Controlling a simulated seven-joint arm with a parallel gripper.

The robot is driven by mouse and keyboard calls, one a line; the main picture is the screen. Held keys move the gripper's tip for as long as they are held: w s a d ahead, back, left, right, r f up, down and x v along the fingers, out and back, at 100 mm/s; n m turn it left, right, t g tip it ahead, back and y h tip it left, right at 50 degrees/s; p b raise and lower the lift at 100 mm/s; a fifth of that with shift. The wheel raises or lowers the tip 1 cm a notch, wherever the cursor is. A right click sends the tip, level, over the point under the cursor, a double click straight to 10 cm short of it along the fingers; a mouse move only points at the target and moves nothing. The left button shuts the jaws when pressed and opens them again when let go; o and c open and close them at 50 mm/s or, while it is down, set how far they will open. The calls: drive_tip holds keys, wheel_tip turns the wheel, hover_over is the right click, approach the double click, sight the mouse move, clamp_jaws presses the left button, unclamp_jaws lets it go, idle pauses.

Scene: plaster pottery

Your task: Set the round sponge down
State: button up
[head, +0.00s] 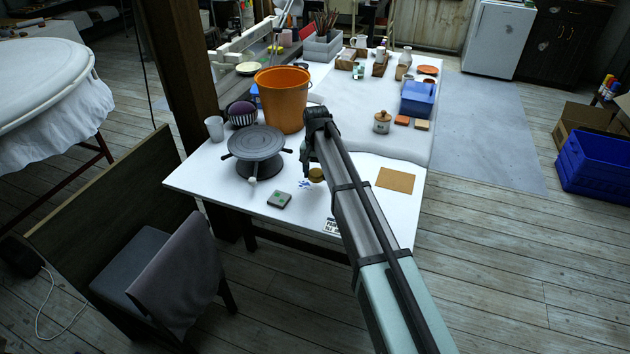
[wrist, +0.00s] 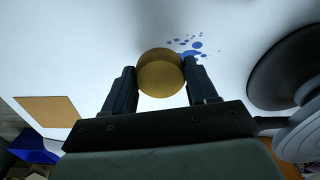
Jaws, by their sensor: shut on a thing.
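The round sponge (wrist: 160,75) is a yellow-brown disc between the two fingers of my gripper (wrist: 162,84) in the wrist view. The fingers are shut on its sides. In the head view the sponge (head: 316,174) shows partly beside my arm, over the white table (head: 345,162) near its front. I cannot tell whether it touches the tabletop. My gripper (head: 308,165) is mostly hidden by the arm in the head view.
Blue paint spots (wrist: 190,47) lie beside the sponge. A banding wheel (head: 256,143) stands to the left, with a small grey-green box (head: 279,199) in front. A tan board (head: 396,180) lies to the right. An orange bucket (head: 282,100) stands behind.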

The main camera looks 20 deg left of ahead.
sight(316, 181)
drive_tip(key=shift+f, duration=2)
drive_tip(key=shift+f, duration=0.1)
drive_tip(key=o, duration=1)
wheel_tip(316, 181, up, 12)
drive_tip(key=shift+f, duration=0.25)
drive_tip(key=shift+o, duration=0.7)
drive_tip(key=shift+r, duration=0.4)
